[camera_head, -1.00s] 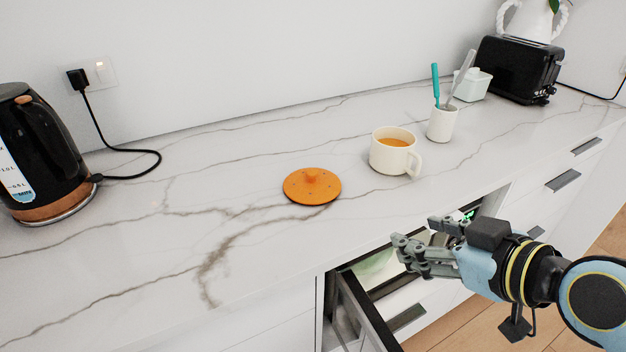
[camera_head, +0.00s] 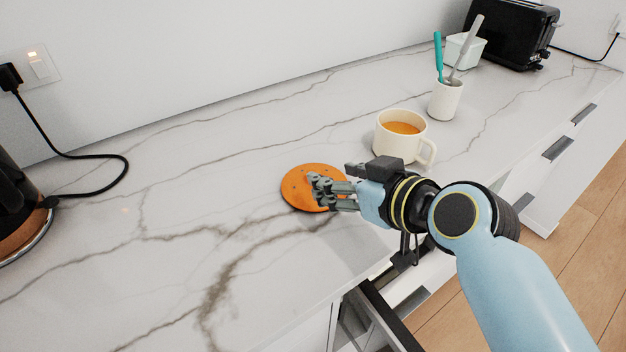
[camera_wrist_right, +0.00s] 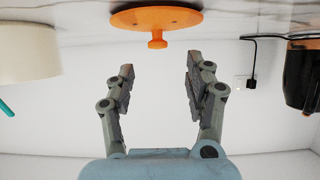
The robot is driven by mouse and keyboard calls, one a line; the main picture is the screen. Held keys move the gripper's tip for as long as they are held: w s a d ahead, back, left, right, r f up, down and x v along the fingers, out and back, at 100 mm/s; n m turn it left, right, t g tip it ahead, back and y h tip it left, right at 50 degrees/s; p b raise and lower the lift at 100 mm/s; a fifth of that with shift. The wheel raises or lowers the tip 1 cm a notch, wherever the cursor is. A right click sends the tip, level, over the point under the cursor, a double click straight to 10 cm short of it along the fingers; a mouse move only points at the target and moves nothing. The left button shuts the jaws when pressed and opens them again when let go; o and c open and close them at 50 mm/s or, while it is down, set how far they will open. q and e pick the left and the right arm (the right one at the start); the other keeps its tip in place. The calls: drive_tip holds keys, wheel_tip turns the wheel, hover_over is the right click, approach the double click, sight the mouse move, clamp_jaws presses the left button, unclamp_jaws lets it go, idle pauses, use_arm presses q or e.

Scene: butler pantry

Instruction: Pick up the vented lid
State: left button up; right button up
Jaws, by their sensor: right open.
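The vented lid (camera_head: 298,186) is a round orange disc with small holes, lying flat on the marble counter. In the right wrist view the lid (camera_wrist_right: 157,17) shows at the top with its knob (camera_wrist_right: 157,42) pointing down in the picture. My right gripper (camera_head: 318,190) is over the lid in the head view and hides its right part and knob. In the wrist view the right gripper (camera_wrist_right: 158,80) is open and empty, with the knob just beyond the gap between its fingertips. My left gripper is not in view.
A cream mug (camera_head: 402,140) with orange liquid stands right of the lid, near my right arm. A utensil cup (camera_head: 445,98), a white container (camera_head: 466,50) and a black toaster (camera_head: 512,32) stand farther back. A black kettle (camera_head: 18,215) is at left. An open drawer (camera_head: 372,318) is below.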

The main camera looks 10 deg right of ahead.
drive_tip(key=shift+w+a+f, duration=0.15)
drive_tip(key=shift+w, duration=0.25)
drive_tip(key=x, duration=0.5)
drive_tip(key=shift+f+p, duration=0.15)
drive_tip(key=shift+p, duration=0.15)
drive_tip(key=c, duration=0.3)
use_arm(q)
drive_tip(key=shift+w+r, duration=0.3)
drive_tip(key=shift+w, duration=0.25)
use_arm(e)
clamp_jaws()
